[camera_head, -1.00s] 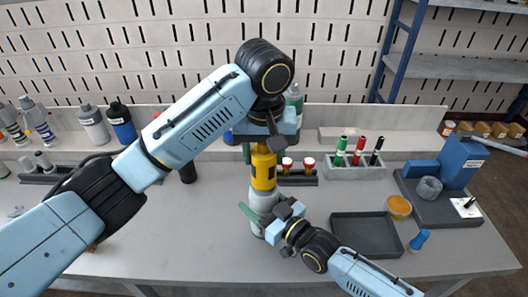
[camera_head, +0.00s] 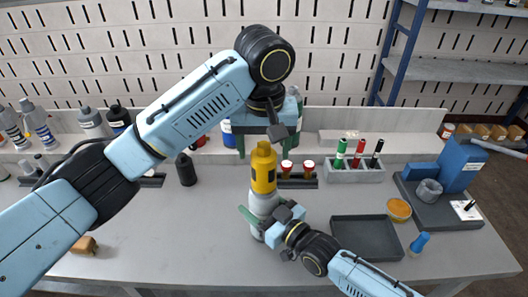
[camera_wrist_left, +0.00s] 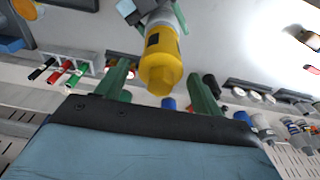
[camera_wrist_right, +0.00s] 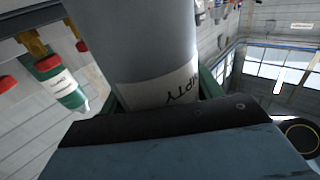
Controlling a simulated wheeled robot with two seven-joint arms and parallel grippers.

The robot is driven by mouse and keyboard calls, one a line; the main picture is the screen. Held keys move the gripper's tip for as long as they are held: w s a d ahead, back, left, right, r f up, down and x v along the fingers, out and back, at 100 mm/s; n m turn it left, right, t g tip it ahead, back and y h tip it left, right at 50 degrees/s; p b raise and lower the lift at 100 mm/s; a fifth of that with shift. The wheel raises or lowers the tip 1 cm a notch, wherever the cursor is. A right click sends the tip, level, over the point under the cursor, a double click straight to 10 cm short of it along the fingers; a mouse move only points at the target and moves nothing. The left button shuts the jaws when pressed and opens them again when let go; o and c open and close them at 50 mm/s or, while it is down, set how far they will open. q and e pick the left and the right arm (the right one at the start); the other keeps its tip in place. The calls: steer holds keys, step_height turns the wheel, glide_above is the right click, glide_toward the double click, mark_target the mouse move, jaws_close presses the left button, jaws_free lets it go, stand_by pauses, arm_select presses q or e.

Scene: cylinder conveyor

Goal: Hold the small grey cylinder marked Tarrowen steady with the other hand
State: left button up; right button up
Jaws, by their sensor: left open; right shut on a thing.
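A small grey cylinder (camera_head: 263,203) stands upright near the middle of the bench, with a yellow part (camera_head: 263,167) on its top. My right gripper (camera_head: 262,222) is shut on the grey cylinder from the front right. The right wrist view shows the grey body (camera_wrist_right: 150,40) between the fingers, with a white label whose visible letters read "PTY". I cannot read the name Tarrowen. My left gripper (camera_head: 268,143) is open above and behind the yellow part. In the left wrist view the yellow part (camera_wrist_left: 160,65) is apart from the open green fingers.
A dark tray (camera_head: 366,237) lies right of the cylinder. Behind it, a grey rack (camera_head: 354,174) holds markers. A blue device (camera_head: 460,165) stands on a dark board at the right. A black bottle (camera_head: 186,170) stands to the left. The front left bench is mostly clear.

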arm_select(q)
steer(key=m, duration=0.4)
steer(key=shift+m+h, duration=0.3)
steer(key=shift+m, duration=0.7)
steer(key=m, duration=0.3)
steer(key=shift+m+g+h, duration=0.3)
steer(key=shift+m, duration=1.2)
steer(key=shift+m, duration=1)
steer(key=m, duration=0.4)
steer(key=shift+g, duration=0.4)
